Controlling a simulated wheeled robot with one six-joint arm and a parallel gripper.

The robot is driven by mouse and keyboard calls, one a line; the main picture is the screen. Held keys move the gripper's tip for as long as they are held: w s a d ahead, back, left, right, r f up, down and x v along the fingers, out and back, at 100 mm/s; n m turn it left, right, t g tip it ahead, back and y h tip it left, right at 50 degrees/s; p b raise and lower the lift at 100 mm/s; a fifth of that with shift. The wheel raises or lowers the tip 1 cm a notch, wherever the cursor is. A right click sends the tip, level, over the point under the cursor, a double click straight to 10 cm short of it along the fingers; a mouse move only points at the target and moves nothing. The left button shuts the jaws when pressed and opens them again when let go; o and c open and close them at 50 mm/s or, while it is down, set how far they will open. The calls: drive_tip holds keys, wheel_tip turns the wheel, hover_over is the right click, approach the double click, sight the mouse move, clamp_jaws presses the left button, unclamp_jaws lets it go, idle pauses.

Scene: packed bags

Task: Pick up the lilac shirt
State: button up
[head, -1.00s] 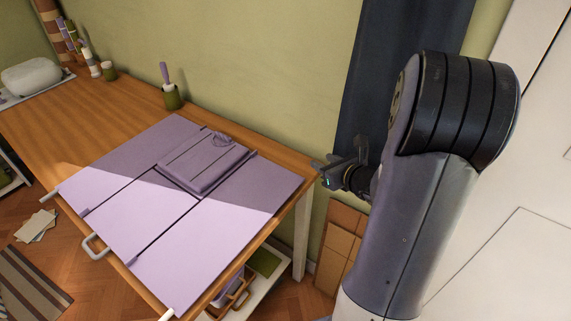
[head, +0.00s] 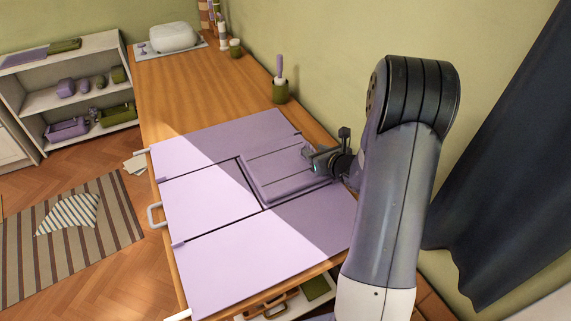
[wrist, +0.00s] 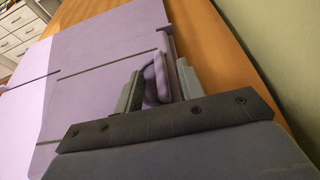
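The lilac shirt (head: 282,172) lies folded flat on the lilac folding board (head: 215,255), on its middle panel toward the wall. My gripper (head: 322,163) is at the shirt's wall-side end, low over the board. In the wrist view my gripper (wrist: 160,88) has its two fingers apart, and a thick, rounded lilac part of the shirt (wrist: 155,80) shows between them. I cannot tell whether either finger touches it. My gripper's body hides part of that end in the head view.
The board lies on a wooden table (head: 185,95). A green pot with a lilac-handled tool (head: 280,92) stands near the wall. The wall is close behind my gripper. A white rounded object (head: 172,37) stands at the table's far end. The wood between is clear.

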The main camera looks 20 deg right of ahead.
clamp_jaws()
idle(0.3)
drive_tip(key=shift+r, duration=0.1)
